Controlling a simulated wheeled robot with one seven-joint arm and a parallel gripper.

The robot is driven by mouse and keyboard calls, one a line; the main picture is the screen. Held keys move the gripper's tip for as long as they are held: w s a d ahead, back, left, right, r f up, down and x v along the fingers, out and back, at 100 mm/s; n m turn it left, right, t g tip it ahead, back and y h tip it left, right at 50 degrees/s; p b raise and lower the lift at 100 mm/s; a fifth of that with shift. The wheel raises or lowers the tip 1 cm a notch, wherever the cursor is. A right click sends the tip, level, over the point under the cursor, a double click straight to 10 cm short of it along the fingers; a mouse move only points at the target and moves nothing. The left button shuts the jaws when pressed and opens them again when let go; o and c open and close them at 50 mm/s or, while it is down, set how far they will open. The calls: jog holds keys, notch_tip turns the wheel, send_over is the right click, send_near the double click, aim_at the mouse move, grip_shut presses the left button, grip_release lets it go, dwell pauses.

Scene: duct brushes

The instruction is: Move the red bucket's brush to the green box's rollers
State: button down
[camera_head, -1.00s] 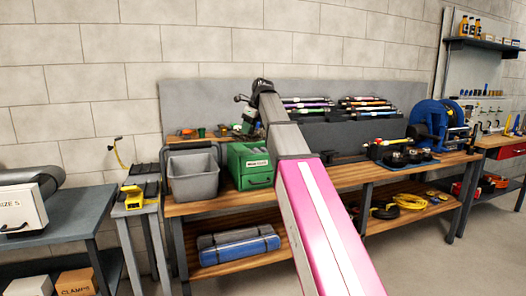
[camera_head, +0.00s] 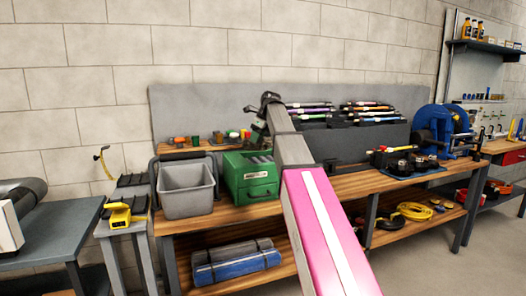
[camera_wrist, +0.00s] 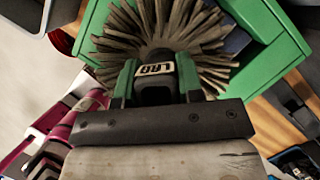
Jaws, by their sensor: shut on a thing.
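My gripper (camera_wrist: 157,80) has green fingers, one on each side of the dark hub of a brush with a wide fan of stiff brown bristles (camera_wrist: 165,22). It is shut on this brush. In the wrist view the green box (camera_wrist: 277,28) lies behind the bristles, which hide most of its inside. In the head view the green box (camera_head: 248,192) stands on the bench with its top open and grey rollers (camera_head: 258,157) partly showing. My gripper (camera_head: 268,101) is above and behind it; the brush is not clear there.
A grey bin (camera_head: 187,203) stands left of the green box. Small coloured items (camera_head: 198,140) sit on a raised shelf behind. A dark rack of coloured tools (camera_head: 340,115) and a blue reel (camera_head: 433,125) are to the right. A yellow tool (camera_head: 120,215) lies on the small left stand.

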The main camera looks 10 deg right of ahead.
aim_at(265, 144)
jog(key=w+d+f, duration=0.2)
jog(key=d, duration=0.1)
jog(key=shift+w+d+f, duration=0.1)
jog(key=shift+w+f, duration=0.05)
jog(key=shift+f, duration=2)
jog(key=shift+f, duration=0.15)
jog(key=c, duration=0.8)
grip_release()
jog(key=v, duration=1.2)
